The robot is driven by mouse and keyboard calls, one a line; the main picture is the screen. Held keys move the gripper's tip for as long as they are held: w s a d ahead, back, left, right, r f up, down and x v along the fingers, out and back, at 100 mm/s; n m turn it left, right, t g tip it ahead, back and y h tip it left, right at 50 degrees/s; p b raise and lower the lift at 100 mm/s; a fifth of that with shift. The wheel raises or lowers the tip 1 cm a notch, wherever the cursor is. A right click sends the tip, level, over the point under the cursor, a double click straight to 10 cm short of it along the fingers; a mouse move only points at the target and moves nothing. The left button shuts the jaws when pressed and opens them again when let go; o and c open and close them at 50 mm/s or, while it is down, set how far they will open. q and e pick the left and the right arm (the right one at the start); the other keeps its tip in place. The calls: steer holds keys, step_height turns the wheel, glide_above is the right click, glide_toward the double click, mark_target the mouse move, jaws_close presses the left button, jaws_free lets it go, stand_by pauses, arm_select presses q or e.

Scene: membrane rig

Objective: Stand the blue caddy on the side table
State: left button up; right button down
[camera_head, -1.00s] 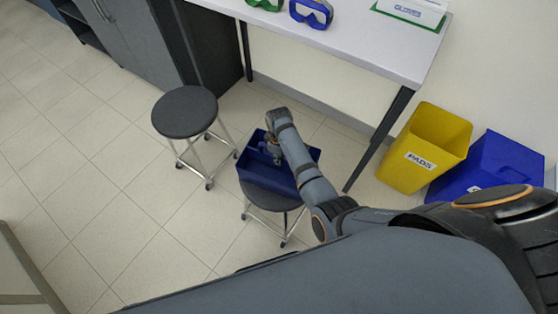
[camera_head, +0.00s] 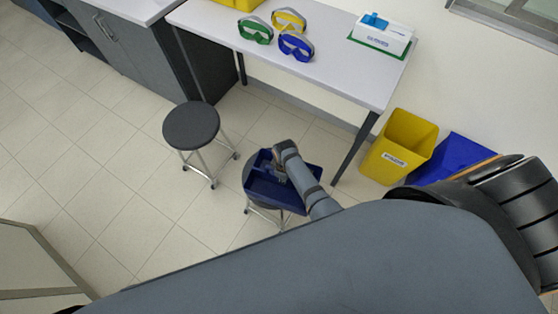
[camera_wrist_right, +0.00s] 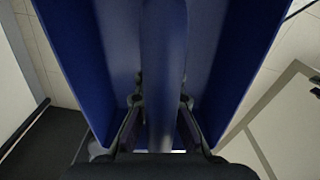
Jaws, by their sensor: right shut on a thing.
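The blue caddy (camera_head: 276,195) is an open box with a central handle, in the lower middle of the head view. My right gripper (camera_head: 279,174) reaches down into it and is shut on its handle. In the right wrist view the fingers (camera_wrist_right: 160,103) close on both sides of the handle bar, between the caddy's blue walls (camera_wrist_right: 75,50). The caddy overlaps a dark round stool (camera_head: 249,168); I cannot tell whether it touches the seat. A white-topped table (camera_head: 345,75), probably the side table, stands behind. My left gripper is not in view.
The table carries green (camera_head: 255,31), yellow (camera_head: 289,19) and blue goggles (camera_head: 296,45) and a white box (camera_head: 381,35). A second stool (camera_head: 191,126) stands left. Yellow (camera_head: 400,147) and blue bins (camera_head: 455,158) stand right of the table. Its front middle is bare.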

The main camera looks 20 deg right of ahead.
arm_select(q)
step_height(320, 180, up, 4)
steer(key=p, duration=0.2)
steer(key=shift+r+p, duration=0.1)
steer(key=shift+p, duration=0.25)
arm_select(e)
steer(key=s, duration=0.1)
steer(key=s+r, duration=0.1)
steer(key=s, duration=0.1)
steer(key=shift+s+r, duration=0.25)
